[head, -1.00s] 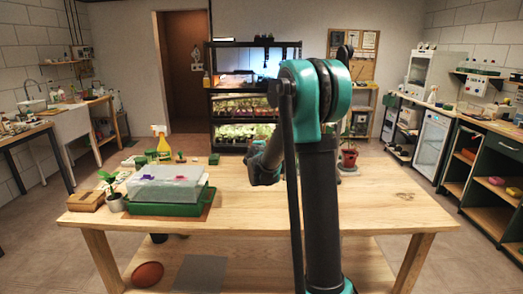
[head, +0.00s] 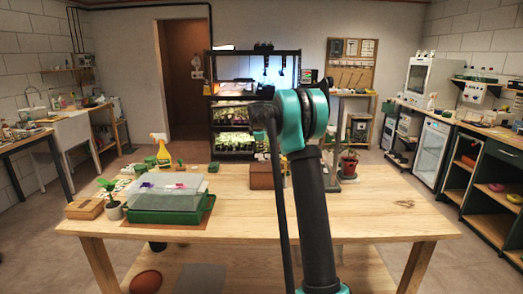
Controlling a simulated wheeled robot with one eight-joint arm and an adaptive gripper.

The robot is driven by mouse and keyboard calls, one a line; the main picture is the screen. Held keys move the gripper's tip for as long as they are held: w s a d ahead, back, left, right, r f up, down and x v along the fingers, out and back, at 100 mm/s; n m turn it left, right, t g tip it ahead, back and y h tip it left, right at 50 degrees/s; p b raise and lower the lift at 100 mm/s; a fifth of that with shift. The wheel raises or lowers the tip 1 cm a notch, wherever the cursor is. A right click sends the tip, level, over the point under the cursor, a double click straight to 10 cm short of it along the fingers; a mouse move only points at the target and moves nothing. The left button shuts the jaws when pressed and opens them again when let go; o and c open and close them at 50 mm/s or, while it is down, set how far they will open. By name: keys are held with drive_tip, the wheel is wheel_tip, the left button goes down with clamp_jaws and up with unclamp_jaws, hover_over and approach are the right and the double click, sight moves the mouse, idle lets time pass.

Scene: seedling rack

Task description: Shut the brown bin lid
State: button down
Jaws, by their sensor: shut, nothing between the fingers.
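I see no brown bin lid that I can name for certain. A brown box (head: 262,177) stands on the table's far side, partly behind my arm; I cannot tell whether it has a lid or whether that is open. A reddish-brown rounded thing (head: 146,281) lies under the table at the lower left, and I cannot tell what it is. My arm rises through the middle of the view. My gripper is not in view, hidden behind the arm or outside the picture.
The wooden table (head: 330,222) has bare room at its front and right. A green tray with a clear cover (head: 165,196), a potted plant (head: 115,208), a small wooden box (head: 85,209) and a yellow spray bottle (head: 163,153) stand at its left.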

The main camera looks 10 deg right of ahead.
sight(262, 159)
drive_tip(key=w+f+g, duration=0.2)
drive_tip(key=w+g, duration=0.1)
drive_tip(key=shift+d+f+y, duration=0.1)
drive_tip(key=shift+d+y, duration=0.25)
drive_tip(key=shift+y, duration=0.05)
drive_tip(key=shift+w+d+f, duration=0.1)
drive_tip(key=shift+w+f, duration=0.35)
drive_tip(key=shift+f, duration=0.2)
drive_tip(key=shift+w+d+f, duration=0.1)
drive_tip(key=shift+w+f, duration=0.3)
drive_tip(key=shift+f, duration=0.2)
wheel_tip(262, 159, up, 13)
drive_tip(key=s+a+m, duration=0.1)
drive_tip(key=s+m, duration=0.3)
drive_tip(key=s, duration=0.5)
drive_tip(key=s+f+m, duration=0.4)
drive_tip(key=s+f, duration=0.4)
drive_tip(key=s, duration=0.8)
drive_tip(key=s+a+f+m+t, duration=0.1)
drive_tip(key=s+f+m, duration=0.2)
drive_tip(key=s+f, duration=0.6)
drive_tip(key=s+f+m+y, duration=0.1)
drive_tip(key=s+f+m, duration=0.3)
drive_tip(key=s, duration=2.1)
wheel_tip(262, 159, down, 5)
drive_tip(key=shift+a+f+m+t, duration=0.15)
drive_tip(key=shift+a+m+t, duration=0.15)
